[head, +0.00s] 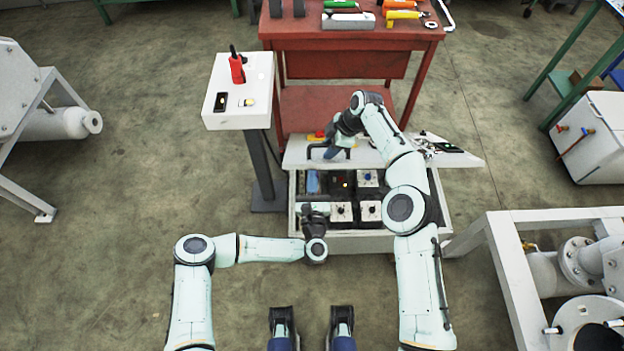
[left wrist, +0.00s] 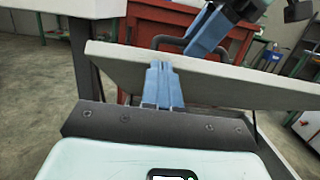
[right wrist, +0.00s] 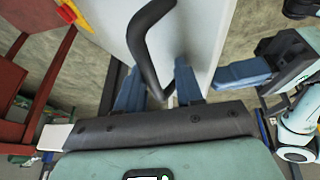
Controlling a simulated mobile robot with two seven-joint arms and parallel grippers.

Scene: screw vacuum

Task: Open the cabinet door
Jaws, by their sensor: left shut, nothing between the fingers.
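The low white cabinet (head: 372,242) stands open at the top, and instruments show inside it. Its pale door (head: 300,150) is raised along the far side, and its slab also shows in the left wrist view (left wrist: 240,84). The black bar handle (right wrist: 143,38) is on the door. My right gripper (head: 333,151) is at the handle; its blue fingers (right wrist: 158,88) are apart, with the bar's end showing between them. My left gripper (head: 313,182) is over the cabinet's left part. Its fingers (left wrist: 159,75) are shut and empty, near the door's edge; I cannot tell whether they touch it.
A red workbench (head: 345,35) with tools stands behind the cabinet. A white stand (head: 225,105) holding a red handset is at its left. A white frame with piping (head: 510,265) stands close at the right.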

